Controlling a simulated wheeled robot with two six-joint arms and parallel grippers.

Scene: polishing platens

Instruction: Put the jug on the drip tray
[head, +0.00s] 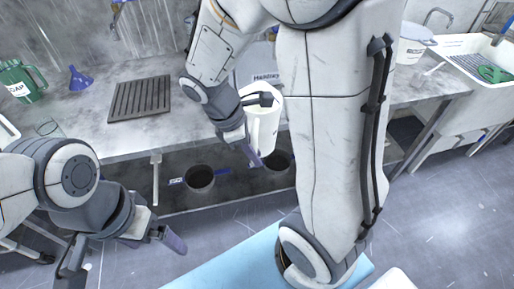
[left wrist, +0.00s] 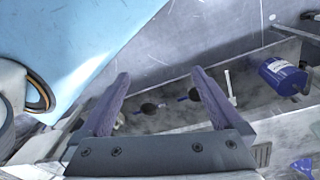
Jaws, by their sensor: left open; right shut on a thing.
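A white jug (head: 265,128) is in the middle of the head view, in front of the counter's edge. My right gripper (head: 246,146) is shut on the jug at its left side, and the gripper and arm hide part of it. The dark ribbed drip tray (head: 140,98) lies flat on the counter, left of the jug and apart from it, with nothing on it. My left gripper (head: 158,238) is open and empty, low in front of the counter. Its two spread lavender fingers show in the left wrist view (left wrist: 160,100).
A green jug (head: 20,82) and a blue funnel (head: 80,78) stand on the grey counter (head: 85,120) left of the tray. Dark round openings (head: 200,178) show below the counter edge. A white sink (head: 470,65) is at the right.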

